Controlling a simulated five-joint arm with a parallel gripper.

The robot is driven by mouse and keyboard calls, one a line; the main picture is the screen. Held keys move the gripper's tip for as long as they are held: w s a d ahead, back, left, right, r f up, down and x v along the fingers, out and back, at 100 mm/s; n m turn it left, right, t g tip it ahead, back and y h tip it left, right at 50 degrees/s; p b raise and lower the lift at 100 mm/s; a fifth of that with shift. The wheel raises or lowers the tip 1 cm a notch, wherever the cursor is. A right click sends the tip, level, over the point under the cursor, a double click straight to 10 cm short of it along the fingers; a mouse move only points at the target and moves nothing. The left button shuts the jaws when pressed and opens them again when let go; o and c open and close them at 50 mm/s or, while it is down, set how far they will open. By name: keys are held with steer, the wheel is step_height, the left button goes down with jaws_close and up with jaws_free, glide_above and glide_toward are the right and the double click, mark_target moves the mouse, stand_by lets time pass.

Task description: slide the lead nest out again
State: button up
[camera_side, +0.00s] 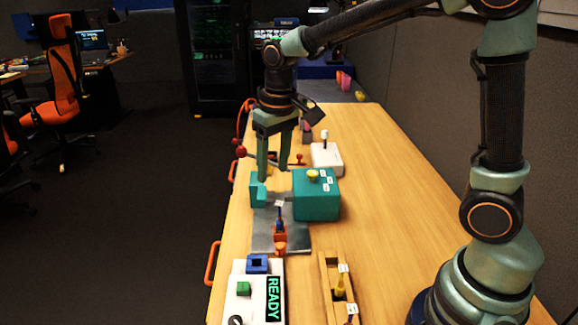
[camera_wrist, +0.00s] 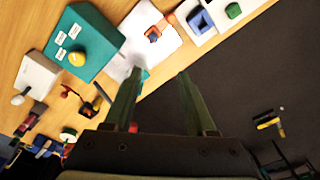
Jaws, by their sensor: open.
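A small orange holder (camera_side: 280,236) sits on a grey metal plate (camera_side: 265,243) in front of the teal box (camera_side: 316,199). It may be the lead nest; no readable label confirms this. A dark blue upright part with a white tag stands at it. In the wrist view the orange holder (camera_wrist: 153,34) shows near the top, on the pale plate (camera_wrist: 160,55). My gripper (camera_side: 273,178) is open and points down, left of the teal box and near a teal upright block (camera_side: 257,191). In the wrist view nothing shows between its fingertips (camera_wrist: 160,73).
A white panel with a blue socket (camera_side: 257,264), a green block (camera_side: 243,289) and a READY display (camera_side: 273,299) lies nearer. A wooden tray (camera_side: 325,277) stands beside it. A white box (camera_side: 327,160) and red-knobbed levers are behind. The table's right side is clear.

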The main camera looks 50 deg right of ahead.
steer(key=w+d+r+m+t, duration=0.1)
steer(key=w+d+r, duration=0.3)
steer(key=r, duration=0.7)
steer(key=shift+w+d+t, duration=0.25)
steer(key=shift+d+t, duration=0.2)
steer(key=shift+t, duration=0.35)
steer(key=s+f+t, duration=0.1)
steer(key=s+f, duration=0.2)
steer(key=s, duration=0.5)
steer(key=s+f+n, duration=0.1)
steer(key=s+f, duration=0.1)
steer(key=s, duration=0.6)
steer(key=shift+s+f+t, duration=0.25)
steer(key=shift+f+t, duration=0.15)
